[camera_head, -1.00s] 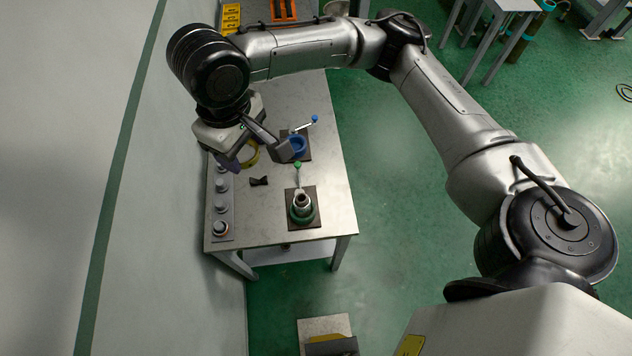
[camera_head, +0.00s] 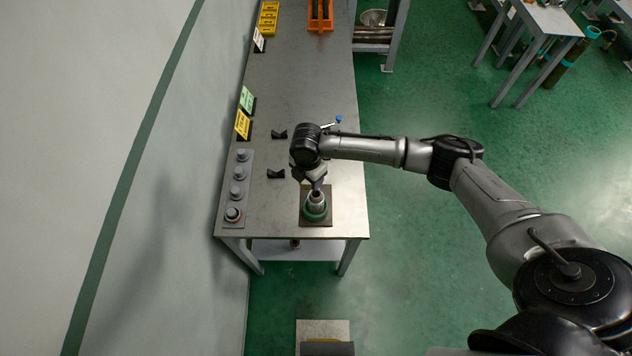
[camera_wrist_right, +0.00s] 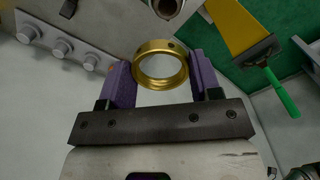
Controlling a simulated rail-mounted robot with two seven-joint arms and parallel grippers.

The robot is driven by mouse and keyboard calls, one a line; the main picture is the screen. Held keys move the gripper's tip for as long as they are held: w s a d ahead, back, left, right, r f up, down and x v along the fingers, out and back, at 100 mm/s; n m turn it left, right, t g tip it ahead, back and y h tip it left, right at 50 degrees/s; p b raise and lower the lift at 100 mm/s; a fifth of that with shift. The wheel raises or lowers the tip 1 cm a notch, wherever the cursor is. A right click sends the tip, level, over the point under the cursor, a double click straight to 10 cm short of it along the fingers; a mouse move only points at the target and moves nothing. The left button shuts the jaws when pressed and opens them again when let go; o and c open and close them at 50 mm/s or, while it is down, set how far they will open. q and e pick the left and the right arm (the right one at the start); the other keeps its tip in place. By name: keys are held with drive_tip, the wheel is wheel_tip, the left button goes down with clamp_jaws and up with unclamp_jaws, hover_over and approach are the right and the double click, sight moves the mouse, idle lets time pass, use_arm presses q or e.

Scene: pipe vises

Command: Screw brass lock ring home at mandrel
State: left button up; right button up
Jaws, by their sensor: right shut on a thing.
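The brass lock ring (camera_wrist_right: 162,66) sits between the purple fingers of my right gripper (camera_wrist_right: 160,78), which is shut on it; its opening shows in the right wrist view. A grey pipe end, likely the mandrel (camera_wrist_right: 170,7), shows just past the ring at the top edge of that view, apart from it. In the head view my right gripper (camera_head: 312,179) is just behind and above the mandrel (camera_head: 317,198), which stands upright in the green vise (camera_head: 316,213). The ring is mostly hidden by the wrist there. My left gripper is out of view.
A grey rack (camera_head: 236,190) with several pegs stands along the table's left side; a brownish ring (camera_wrist_right: 69,8) is on one peg. Two black V-blocks (camera_head: 276,174) lie beside the wrist. A blue-tipped handle (camera_head: 338,119) shows behind my arm. The table's far middle is clear.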

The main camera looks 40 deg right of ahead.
sight(316, 193)
drive_tip(key=f, duration=0.1)
drive_tip(key=d+f+n, duration=0.1)
drive_tip(key=s+f+n, duration=0.1)
drive_tip(key=f, duration=0.1)
drive_tip(key=shift+s+d, duration=0.1)
drive_tip(key=shift+d, duration=0.3)
drive_tip(key=shift+r, duration=0.1)
drive_tip(key=shift+d+p, duration=0.1)
drive_tip(key=shift+p, duration=0.35)
drive_tip(key=shift+f+b, duration=0.45)
drive_tip(key=shift+f, duration=0.2)
drive_tip(key=shift+f+b, duration=0.6)
drive_tip(key=shift+f, duration=0.75)
drive_tip(key=shift+p, duration=0.35)
drive_tip(key=shift+f, duration=0.3)
